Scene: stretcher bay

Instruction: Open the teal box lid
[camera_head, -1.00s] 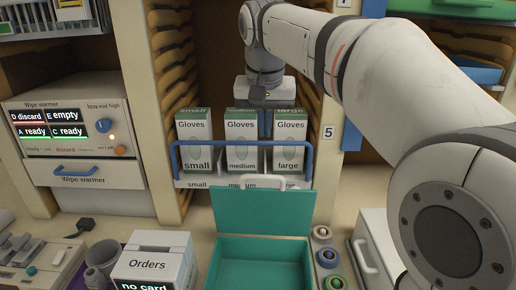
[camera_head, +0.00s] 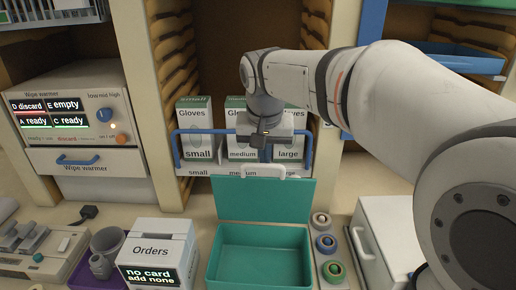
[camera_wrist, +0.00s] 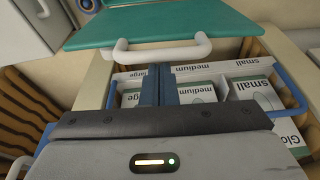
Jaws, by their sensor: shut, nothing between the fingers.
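The teal box (camera_head: 258,258) stands on the counter at the lower middle of the head view, and its inside is visible and looks empty. Its teal lid (camera_head: 262,202) is raised, standing up at the back of the box. A white handle (camera_head: 263,171) sits along the lid's top edge. The lid (camera_wrist: 165,22) and handle (camera_wrist: 156,50) also show at the top of the wrist view. My gripper (camera_wrist: 158,72) is shut and empty, just behind the handle and over the glove rack. In the head view its fingers (camera_head: 266,155) show in front of the medium glove box.
The glove rack (camera_head: 190,169) with small, medium and large glove boxes stands close behind the lid. Coloured rings (camera_head: 326,243) lie right of the box, beside a white case (camera_head: 385,235). The Orders box (camera_head: 160,250) stands to the left.

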